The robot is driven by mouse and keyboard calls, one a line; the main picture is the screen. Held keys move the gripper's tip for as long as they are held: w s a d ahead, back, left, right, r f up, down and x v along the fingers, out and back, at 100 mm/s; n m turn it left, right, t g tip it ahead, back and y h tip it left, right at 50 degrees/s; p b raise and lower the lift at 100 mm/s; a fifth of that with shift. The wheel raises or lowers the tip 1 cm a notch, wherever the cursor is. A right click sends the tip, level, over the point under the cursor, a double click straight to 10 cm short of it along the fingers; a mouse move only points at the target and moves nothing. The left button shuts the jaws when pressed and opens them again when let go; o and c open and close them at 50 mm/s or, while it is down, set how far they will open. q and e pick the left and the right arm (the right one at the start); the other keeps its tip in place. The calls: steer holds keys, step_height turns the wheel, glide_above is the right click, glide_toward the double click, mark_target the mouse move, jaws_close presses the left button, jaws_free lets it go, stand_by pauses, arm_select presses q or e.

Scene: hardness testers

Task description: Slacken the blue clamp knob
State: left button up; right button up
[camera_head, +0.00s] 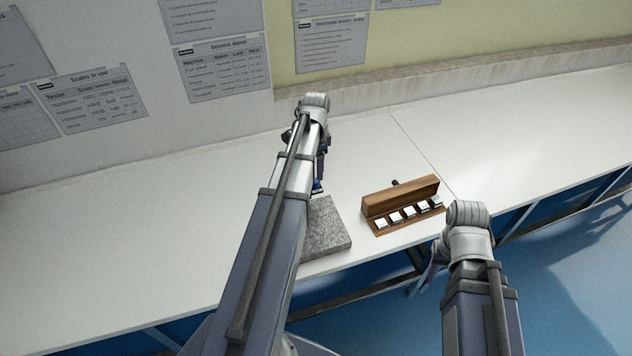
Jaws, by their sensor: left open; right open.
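A small dark blue part (318,186) shows at the back left edge of a grey speckled stone slab (328,232); it may be the clamp knob, but it is too small and covered to be sure. My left arm reaches over the slab, and its gripper (320,176) points down right at the blue part. The gripper is open; the arm hides much of it, and I cannot tell whether it touches the blue part. My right gripper (436,262) is open, low at the front edge of the bench, mostly hidden behind its own wrist and apart from everything.
A wooden box (400,196) with a row of several shiny metal blocks (409,212) stands right of the slab. The white bench (120,245) is clear to the left and far right. A wall with paper sheets (222,66) is behind.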

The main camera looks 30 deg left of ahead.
mark_target(316, 180)
arm_select(q)
step_height(316, 180, down, 6)
steer(key=b, duration=0.5)
jaws_close()
stand_by(0.3)
